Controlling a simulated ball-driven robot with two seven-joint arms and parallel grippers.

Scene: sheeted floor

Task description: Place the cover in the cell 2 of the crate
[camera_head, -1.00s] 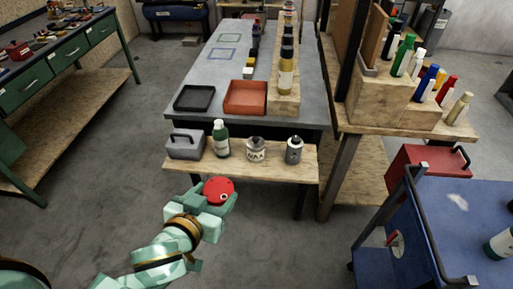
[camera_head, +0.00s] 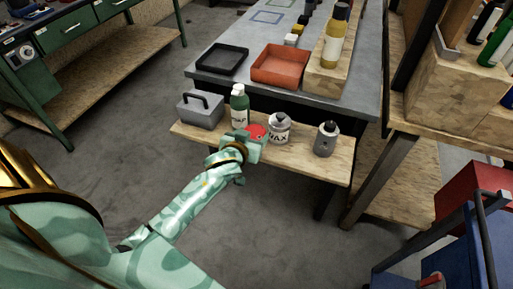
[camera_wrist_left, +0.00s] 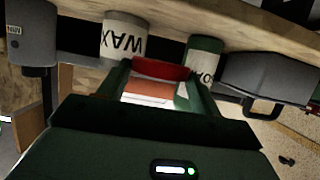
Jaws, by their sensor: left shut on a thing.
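The cover, a round red piece (camera_head: 257,131), is between the fingers of my left gripper (camera_head: 252,137), which is shut on it. It also shows as a red band in the left wrist view (camera_wrist_left: 160,70). My left gripper is over the front part of the wooden shelf, in front of the green bottle (camera_head: 239,106) and the wax can (camera_head: 279,129). The gripper hides part of the cover. I cannot make out a crate with cells in either view. My right gripper is not in view.
On the wooden shelf (camera_head: 310,167) stand a grey toolbox (camera_head: 201,113) and a grey bottle (camera_head: 325,140). Behind, the grey table bears a black tray (camera_head: 222,58) and an orange-red tray (camera_head: 281,66). A blue cart (camera_head: 455,250) stands at lower right.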

